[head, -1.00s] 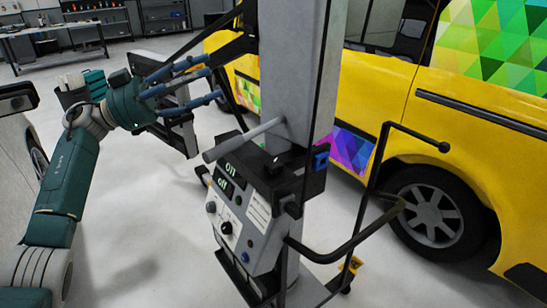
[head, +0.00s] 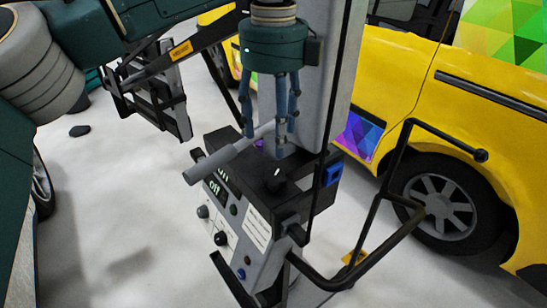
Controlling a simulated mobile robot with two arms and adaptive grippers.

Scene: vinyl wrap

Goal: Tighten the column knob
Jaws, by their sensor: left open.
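The grey column (head: 328,95) rises from the machine's control box (head: 235,215). A black knob (head: 276,180) with a small white mark sits on the box's black top, at the foot of the column; I take it to be the column knob. My left gripper (head: 274,140) points down in front of the column, just above the knob. Whether a fingertip touches the knob is hard to tell. My right gripper is out of view.
A grey lever (head: 225,162) sticks out to the left of the box, close to the fingers. A bent black handle (head: 375,215) reaches right. The yellow van (head: 400,75) stands close behind.

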